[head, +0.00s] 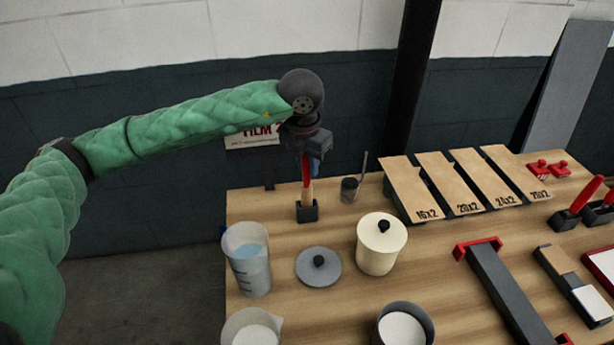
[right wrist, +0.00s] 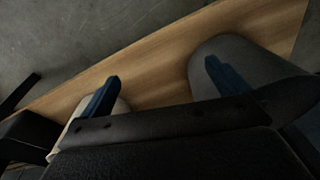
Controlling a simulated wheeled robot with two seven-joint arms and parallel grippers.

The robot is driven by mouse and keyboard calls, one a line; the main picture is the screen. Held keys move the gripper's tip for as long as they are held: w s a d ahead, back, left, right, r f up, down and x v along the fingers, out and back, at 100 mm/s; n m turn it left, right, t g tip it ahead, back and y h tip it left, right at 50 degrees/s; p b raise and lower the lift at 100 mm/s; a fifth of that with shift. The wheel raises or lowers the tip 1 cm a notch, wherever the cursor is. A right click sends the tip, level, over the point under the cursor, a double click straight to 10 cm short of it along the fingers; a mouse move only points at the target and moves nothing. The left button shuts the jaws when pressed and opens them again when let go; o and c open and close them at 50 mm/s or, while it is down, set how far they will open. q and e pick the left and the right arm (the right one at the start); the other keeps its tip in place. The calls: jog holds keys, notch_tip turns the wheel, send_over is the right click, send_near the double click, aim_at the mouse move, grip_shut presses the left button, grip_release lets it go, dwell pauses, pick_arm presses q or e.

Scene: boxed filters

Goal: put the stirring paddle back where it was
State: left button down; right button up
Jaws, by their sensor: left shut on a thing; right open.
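The stirring paddle (head: 306,190) has a red upper part and a pale wooden lower part. It is upright, with its lower end at the small black holder block (head: 308,212) on the table. Whether it touches the bottom of the block is hidden. My left gripper (head: 312,165) is shut on the red upper part, above the block. My right gripper (right wrist: 162,78) shows only in the right wrist view, with its blue fingers apart and nothing between them.
Around the block stand a jug of bluish liquid (head: 247,265), a grey lid (head: 318,270), a cream lidded pot (head: 380,250) and a dark cup with a thin rod (head: 349,193). Labelled boards (head: 412,188) lie to the right. The table's left edge is near.

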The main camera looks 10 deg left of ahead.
aim_at(308, 185)
pick_arm(q)
notch_tip(308, 185, down, 3)
jog(key=shift+f, duration=0.2)
pick_arm(e)
jog(key=shift+r, duration=0.9)
jog(key=shift+f, duration=0.1)
pick_arm(q)
jog(key=shift+b, duration=0.35)
jog(key=shift+f, duration=0.1)
pick_arm(e)
jog(key=shift+r, duration=0.7)
